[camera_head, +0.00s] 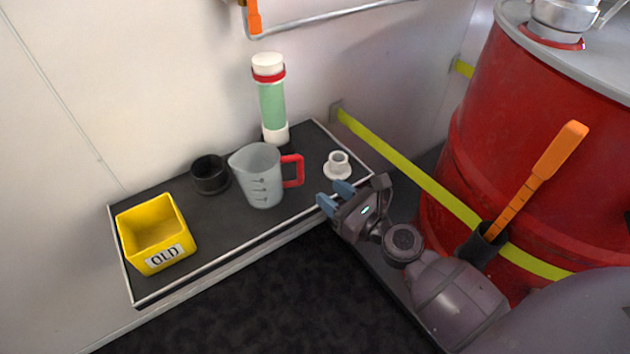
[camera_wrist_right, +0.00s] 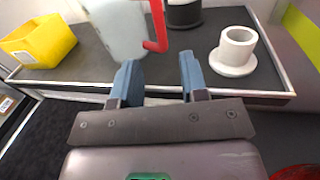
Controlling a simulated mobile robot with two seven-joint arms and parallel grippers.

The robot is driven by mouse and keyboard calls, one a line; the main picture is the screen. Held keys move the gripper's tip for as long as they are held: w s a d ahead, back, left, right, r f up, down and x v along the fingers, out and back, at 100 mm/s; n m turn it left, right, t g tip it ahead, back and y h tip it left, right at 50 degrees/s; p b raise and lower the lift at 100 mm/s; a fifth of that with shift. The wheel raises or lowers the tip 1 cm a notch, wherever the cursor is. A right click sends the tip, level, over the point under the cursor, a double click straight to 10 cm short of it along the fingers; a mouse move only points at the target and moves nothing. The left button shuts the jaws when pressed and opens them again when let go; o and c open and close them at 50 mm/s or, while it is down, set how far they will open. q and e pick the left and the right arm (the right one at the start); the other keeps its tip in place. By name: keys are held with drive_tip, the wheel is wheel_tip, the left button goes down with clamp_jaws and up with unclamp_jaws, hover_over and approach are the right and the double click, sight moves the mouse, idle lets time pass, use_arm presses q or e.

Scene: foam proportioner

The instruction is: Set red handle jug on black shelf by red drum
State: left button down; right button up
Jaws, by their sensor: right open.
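The grey-white measuring jug (camera_head: 260,176) with a red handle (camera_head: 292,170) stands upright on the black shelf (camera_head: 222,228), its handle pointing right. The red drum (camera_head: 480,150) stands to the right of the shelf. My right gripper (camera_head: 334,199) is open and empty at the shelf's front right edge, apart from the jug. In the right wrist view the jug (camera_wrist_right: 118,28) and its red handle (camera_wrist_right: 159,30) are beyond the fingertips (camera_wrist_right: 160,70), the handle nearly in line with the gap. My left gripper is not in view.
A yellow box marked OLD (camera_head: 155,236), a black cup (camera_head: 210,175), a green tube (camera_head: 271,102) and a white flanged fitting (camera_head: 338,166) also stand on the shelf. A yellow strap (camera_head: 405,170) runs to the drum. An orange-handled tool (camera_head: 540,175) leans at the drum.

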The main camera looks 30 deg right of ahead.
drive_tip(key=v, duration=0.2)
drive_tip(key=shift+s+d, duration=0.1)
drive_tip(key=shift+s, duration=0.15)
idle(0.4)
